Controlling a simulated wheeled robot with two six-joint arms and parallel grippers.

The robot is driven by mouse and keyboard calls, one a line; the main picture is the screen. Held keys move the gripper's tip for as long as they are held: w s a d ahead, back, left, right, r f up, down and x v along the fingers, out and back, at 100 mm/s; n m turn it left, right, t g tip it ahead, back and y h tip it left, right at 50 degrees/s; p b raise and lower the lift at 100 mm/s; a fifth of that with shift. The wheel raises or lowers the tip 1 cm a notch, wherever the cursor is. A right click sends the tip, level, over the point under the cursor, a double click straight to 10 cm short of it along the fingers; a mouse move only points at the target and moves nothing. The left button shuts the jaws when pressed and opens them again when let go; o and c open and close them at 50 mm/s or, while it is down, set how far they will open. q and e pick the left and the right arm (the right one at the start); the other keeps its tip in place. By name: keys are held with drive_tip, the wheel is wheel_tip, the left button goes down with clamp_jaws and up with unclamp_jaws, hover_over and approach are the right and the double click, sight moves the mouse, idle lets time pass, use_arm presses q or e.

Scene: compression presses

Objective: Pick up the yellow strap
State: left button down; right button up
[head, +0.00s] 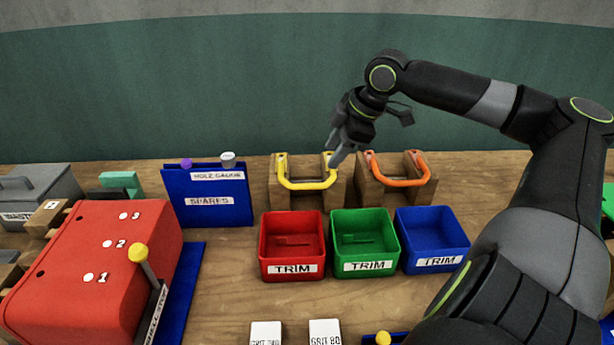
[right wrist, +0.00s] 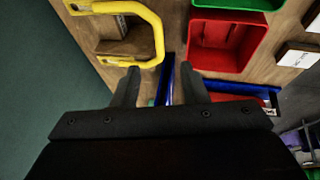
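The yellow strap (head: 308,186) is a U-shaped band resting on a wooden stand (head: 277,197) behind the red bin. In the right wrist view the yellow strap (right wrist: 158,36) curves just beyond my fingers, near the left fingertip. My right gripper (head: 336,157) points downward by the strap's right end in the head view. Its two fingers are apart and nothing shows between them in the right wrist view (right wrist: 160,69). Whether a finger touches the strap is unclear. My left gripper is not in view.
An orange strap (head: 399,182) sits on a similar stand close to the right. Red (head: 292,270), green (head: 365,266) and blue (head: 434,261) TRIM bins stand in front. A blue SPARES board (head: 207,214) and a red press (head: 70,300) are at left.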

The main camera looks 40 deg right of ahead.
sight(308, 185)
drive_tip(key=shift+p+x, duration=0.45)
drive_tip(key=shift+x, duration=5.05)
drive_tip(key=shift+w+a+r, duration=0.1)
drive_tip(key=shift+w, duration=0.05)
clamp_jaws()
